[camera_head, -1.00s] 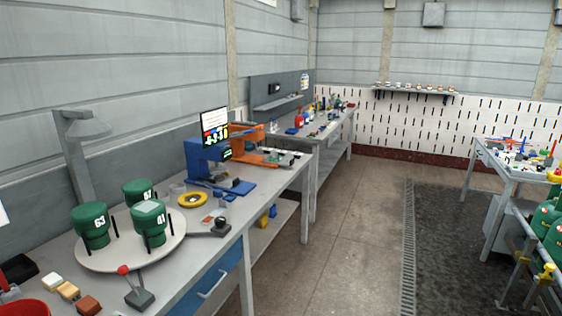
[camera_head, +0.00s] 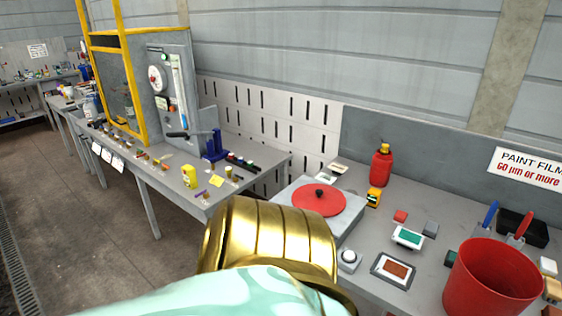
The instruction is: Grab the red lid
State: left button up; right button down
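The red lid (camera_head: 313,199) is a flat red disc with a small black knob, lying on a grey square box (camera_head: 345,214) on the workbench, right of the picture's middle. A gold ribbed arm part and a pale green patterned arm part of mine fill the bottom middle, in front of the bench and lower left of the lid. Neither gripper's fingers show. Nothing is seen holding the lid.
A red bottle (camera_head: 381,168) stands behind and right of the lid. An open red bucket (camera_head: 490,279) is at the lower right. Small devices lie between them. Another bench (camera_head: 262,184) with a yellow-framed machine (camera_head: 140,80) is on the left, beside open floor.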

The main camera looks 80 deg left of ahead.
aim_at(328, 201)
jog(key=u, duration=2.4)
